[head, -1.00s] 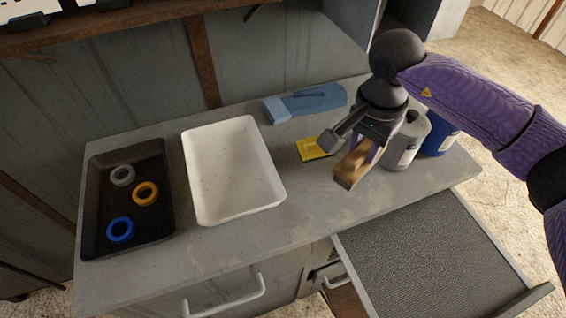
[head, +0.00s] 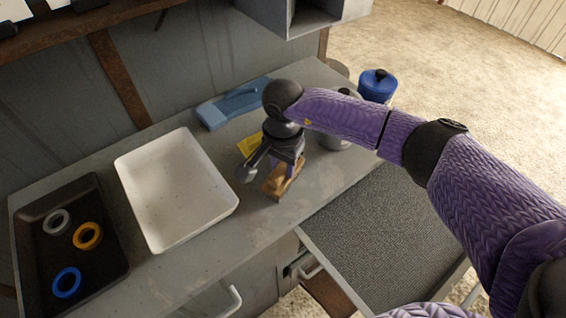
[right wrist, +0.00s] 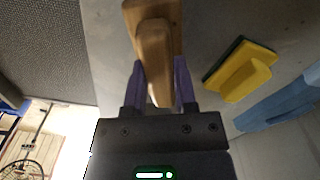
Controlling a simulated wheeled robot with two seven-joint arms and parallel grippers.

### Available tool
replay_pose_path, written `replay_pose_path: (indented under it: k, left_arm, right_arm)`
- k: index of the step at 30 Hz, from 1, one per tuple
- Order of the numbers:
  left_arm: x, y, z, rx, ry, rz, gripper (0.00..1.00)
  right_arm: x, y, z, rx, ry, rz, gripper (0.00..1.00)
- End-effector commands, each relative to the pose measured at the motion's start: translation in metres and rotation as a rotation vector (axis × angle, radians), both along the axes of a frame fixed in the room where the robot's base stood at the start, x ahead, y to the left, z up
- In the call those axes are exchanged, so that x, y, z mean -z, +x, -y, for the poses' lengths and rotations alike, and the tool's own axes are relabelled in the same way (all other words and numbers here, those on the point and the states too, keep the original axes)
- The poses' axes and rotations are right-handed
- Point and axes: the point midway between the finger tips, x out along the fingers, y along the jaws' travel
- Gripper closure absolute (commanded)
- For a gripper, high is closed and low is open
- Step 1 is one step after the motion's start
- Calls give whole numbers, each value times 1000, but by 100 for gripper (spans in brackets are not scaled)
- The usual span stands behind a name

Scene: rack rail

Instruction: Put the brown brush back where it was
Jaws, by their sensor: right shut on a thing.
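The brown brush (head: 280,182) is a wooden block with a raised handle. My right gripper (head: 287,165) is shut on it over the grey worktop (head: 220,225), between the white tray and the open drawer. In the right wrist view the brush (right wrist: 155,40) stretches away from between the purple fingers of the right gripper (right wrist: 160,85), which grip its handle. I cannot tell whether the brush touches the worktop. My left gripper is not in view.
A yellow float (head: 249,145) and a blue tool (head: 232,105) lie behind the gripper. A white tray (head: 135,185) and a black tray (head: 25,215) with rings are at left. A grey container (head: 338,140) and blue pot (head: 377,86) stand right. A drawer (head: 385,235) is open.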

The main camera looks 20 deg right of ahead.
Motion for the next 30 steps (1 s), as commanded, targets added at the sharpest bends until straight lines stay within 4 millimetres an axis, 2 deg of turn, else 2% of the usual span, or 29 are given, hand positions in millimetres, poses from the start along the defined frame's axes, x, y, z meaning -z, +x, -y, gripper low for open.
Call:
replay_pose_path:
  k: [1,5,13,16,19,25,30]
  left_arm:
    - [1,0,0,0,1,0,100]
    - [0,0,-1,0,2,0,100]
    - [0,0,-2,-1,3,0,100]
    - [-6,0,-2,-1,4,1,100]
    - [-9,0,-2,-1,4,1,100]
    - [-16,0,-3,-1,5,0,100]
    - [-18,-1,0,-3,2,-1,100]
  right_arm:
    - [1,0,0,0,0,0,59]
    - [0,0,0,0,-1,-1,31]
    - [0,0,0,0,-1,-1,30]
    - [-7,0,0,0,1,1,30]
    - [-29,1,0,-1,1,4,30]
    - [-86,1,0,-1,0,4,30]
    - [-116,0,0,-1,0,1,30]
